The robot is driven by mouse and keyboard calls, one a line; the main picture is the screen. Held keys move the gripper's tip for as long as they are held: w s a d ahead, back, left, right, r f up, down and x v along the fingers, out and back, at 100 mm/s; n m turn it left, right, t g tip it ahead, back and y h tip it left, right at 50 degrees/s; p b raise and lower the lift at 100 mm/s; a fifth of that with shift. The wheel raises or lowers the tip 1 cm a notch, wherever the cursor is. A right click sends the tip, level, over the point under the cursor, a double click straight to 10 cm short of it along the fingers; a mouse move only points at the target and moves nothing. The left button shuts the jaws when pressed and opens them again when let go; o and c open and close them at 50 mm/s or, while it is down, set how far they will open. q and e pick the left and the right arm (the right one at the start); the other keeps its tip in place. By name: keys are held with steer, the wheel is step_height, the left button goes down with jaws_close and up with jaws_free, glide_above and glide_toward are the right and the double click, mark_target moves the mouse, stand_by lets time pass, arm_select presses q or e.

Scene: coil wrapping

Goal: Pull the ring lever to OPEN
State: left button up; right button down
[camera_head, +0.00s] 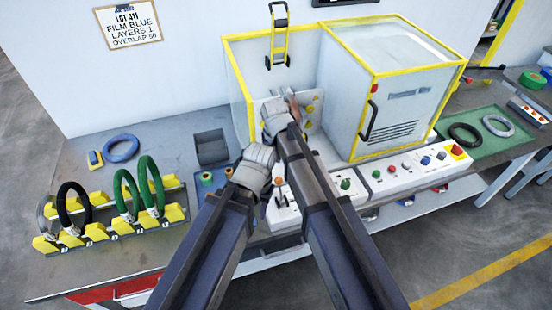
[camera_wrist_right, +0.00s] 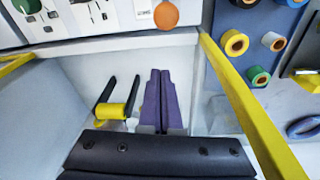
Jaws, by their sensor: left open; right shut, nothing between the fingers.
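A white control box (camera_head: 287,213) stands at the bench's front edge, with small dark levers and an orange round knob (camera_head: 279,181). The knob also shows at the top of the right wrist view (camera_wrist_right: 166,14). I cannot tell for sure which part is the ring lever, and no OPEN mark is readable. My left gripper (camera_head: 267,189) is open beside this box; its fingers are partly hidden by the hand. My right gripper (camera_head: 291,97) reaches into the yellow-framed machine. Its purple fingers (camera_wrist_right: 163,95) are shut and empty, beside a yellow roller between black arms (camera_wrist_right: 118,110).
A button panel (camera_head: 415,168) runs along the front. A rack (camera_head: 98,232) with black and green coils is at left. A green mat (camera_head: 488,140) with two coils lies at right.

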mark_target(280, 189)
steer(key=f+b, duration=0.2)
steer(key=f, duration=0.1)
steer(key=f+b, duration=0.1)
steer(key=shift+w+f, duration=0.25)
steer(key=shift+w, duration=0.05)
arm_select(q)
step_height(280, 189, down, 3)
steer(key=shift+r+p, duration=0.15)
steer(key=shift+p, duration=0.5)
arm_select(e)
steer(key=s, duration=0.1)
steer(key=s+r, duration=0.1)
steer(key=s, duration=0.2)
steer(key=shift+d+r, duration=0.25)
steer(key=shift+r, duration=0.15)
arm_select(q)
steer(key=shift+s, duration=0.1)
arm_select(e)
steer(key=shift+w, duration=0.1)
